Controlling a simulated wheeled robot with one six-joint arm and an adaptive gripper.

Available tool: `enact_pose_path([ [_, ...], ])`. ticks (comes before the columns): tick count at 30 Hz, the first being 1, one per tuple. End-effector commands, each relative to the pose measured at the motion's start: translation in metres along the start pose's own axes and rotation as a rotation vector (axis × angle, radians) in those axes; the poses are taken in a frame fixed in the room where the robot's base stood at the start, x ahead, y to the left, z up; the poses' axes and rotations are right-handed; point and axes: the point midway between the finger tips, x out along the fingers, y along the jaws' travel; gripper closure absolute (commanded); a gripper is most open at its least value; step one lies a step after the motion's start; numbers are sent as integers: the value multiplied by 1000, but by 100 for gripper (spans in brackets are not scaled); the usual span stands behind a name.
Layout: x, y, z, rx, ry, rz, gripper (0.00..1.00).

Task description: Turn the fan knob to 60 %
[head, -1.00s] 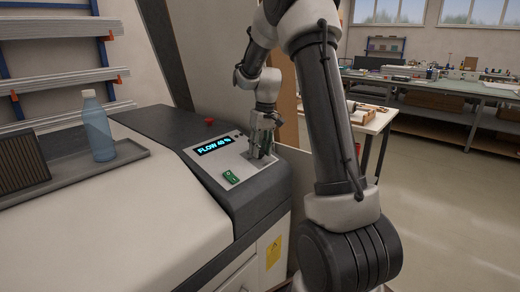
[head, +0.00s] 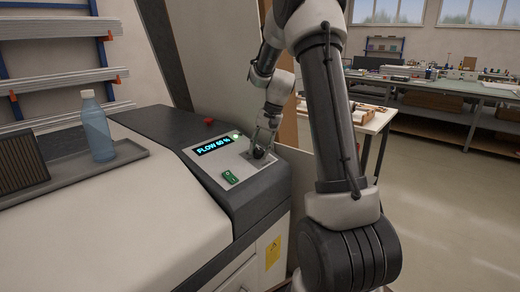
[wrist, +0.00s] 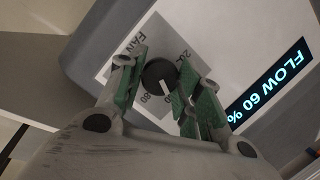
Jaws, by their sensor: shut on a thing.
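The fan knob (wrist: 160,75) is a round black dial with a white pointer line, on a grey scale plate marked FAN in the wrist view. In the head view the knob (head: 258,153) is partly hidden by my gripper (head: 264,143). My gripper (wrist: 162,88) has its green-padded fingers on both sides of the knob and is shut on it. The display (wrist: 270,82) reads FLOW 60 % in cyan; it also shows in the head view (head: 213,145).
A green switch (head: 231,176) sits on the panel in front of the knob. A red button (head: 209,121) and a lit greenish lamp (head: 236,135) are behind. A blue bottle (head: 97,127) stands on a grey tray (head: 128,152) at left.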

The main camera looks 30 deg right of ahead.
Motion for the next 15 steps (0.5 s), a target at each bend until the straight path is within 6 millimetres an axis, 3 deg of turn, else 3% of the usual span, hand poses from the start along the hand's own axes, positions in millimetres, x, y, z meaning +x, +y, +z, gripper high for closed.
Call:
enact_pose_path([
  [15,-1,0,-1,48,3,-14,89],
])
